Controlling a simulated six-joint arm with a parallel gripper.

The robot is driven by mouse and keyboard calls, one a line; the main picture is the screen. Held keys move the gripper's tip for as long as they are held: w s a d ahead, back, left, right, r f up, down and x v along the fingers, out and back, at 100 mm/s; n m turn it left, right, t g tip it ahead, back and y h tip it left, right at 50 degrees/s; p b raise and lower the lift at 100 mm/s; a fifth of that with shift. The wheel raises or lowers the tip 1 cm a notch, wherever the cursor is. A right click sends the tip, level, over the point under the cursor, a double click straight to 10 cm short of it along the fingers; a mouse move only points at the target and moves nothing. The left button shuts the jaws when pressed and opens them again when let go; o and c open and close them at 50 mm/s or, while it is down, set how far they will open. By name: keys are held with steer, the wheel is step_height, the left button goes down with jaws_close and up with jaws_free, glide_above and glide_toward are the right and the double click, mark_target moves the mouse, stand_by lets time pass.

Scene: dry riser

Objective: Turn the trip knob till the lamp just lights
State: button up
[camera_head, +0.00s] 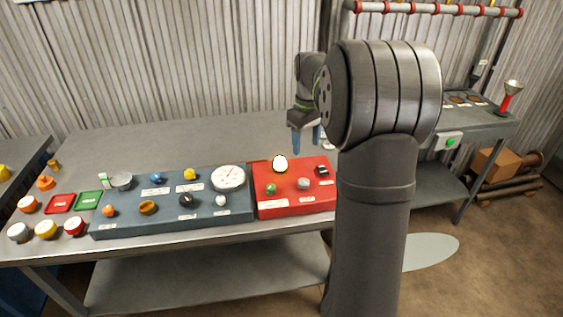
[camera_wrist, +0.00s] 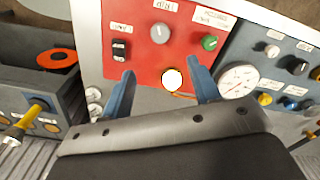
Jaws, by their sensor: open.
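The red panel (camera_head: 322,206) stands on the bench, and it fills the upper middle of the wrist view (camera_wrist: 140,70). Its round lamp (camera_head: 280,164) looks bright white, also in the wrist view (camera_wrist: 172,79). The panel carries a grey knob (camera_head: 304,183) (camera_wrist: 160,33) and a green knob (camera_head: 270,189) (camera_wrist: 209,42). Their labels are too small to read, so I cannot tell which is the trip knob. My gripper (camera_head: 306,147) is open and empty above the panel's back edge. In the wrist view its blue fingers (camera_wrist: 161,66) lie either side of the lamp, apart from both knobs.
A black switch (camera_head: 322,171) sits at the red panel's back right. The blue-grey panel (camera_head: 130,223) with a dial (camera_head: 228,178) and several knobs adjoins on the left. Loose coloured caps lie farther left. The bench behind the panels (camera_head: 170,142) is clear.

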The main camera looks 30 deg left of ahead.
mark_target(304, 181)
step_height(304, 181, down, 14)
steer(key=m, duration=1.6)
steer(key=shift+r+m, duration=0.1)
steer(key=shift+m, duration=0.3)
steer(key=shift+c, duration=0.3)
